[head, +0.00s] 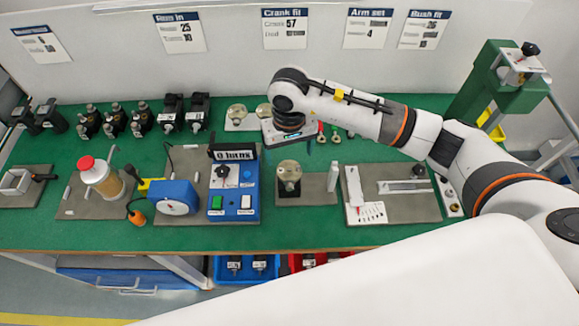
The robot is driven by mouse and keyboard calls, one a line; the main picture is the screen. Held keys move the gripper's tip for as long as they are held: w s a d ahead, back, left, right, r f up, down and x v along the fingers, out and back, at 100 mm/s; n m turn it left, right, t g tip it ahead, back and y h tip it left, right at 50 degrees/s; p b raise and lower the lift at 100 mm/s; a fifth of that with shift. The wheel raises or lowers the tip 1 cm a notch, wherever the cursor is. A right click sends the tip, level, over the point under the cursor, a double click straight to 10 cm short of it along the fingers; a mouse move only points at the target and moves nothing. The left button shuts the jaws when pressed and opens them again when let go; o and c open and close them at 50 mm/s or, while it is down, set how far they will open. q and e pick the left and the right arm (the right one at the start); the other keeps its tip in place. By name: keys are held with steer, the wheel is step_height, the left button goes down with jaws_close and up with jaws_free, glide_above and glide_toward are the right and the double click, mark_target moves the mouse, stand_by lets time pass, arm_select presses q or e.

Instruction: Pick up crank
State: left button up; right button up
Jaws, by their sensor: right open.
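My right gripper (287,138) hangs pointing down over the green bench, under the wrist of the arm that comes in from the right. It is open; its fingers are small and partly hidden by the wrist. Small parts with red and green ends (321,133), possibly cranks, lie just right of the gripper and apart from it. Pale metal parts (237,112) sit on a grey plate left of the gripper, and my wrist partly covers that group. Which part is the crank I cannot tell for sure. My left gripper is not in view.
A metal part (289,172) stands on a grey mat in front of the gripper. A blue control box (233,190) is to its left. A green press (500,85) stands at the right. Several black units (170,112) line the back left. Below are blue (246,279) and red bins.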

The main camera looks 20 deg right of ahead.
mark_target(289, 169)
steer(key=f+p, duration=0.1)
steer(key=f, duration=0.1)
steer(key=s+f+p, duration=0.1)
steer(key=f, duration=0.1)
steer(key=shift+a, duration=0.2)
steer(key=shift+w+f+p, duration=0.1)
steer(key=shift+f+p, duration=0.2)
steer(key=shift+f, duration=0.4)
steer(key=c, duration=1.1)
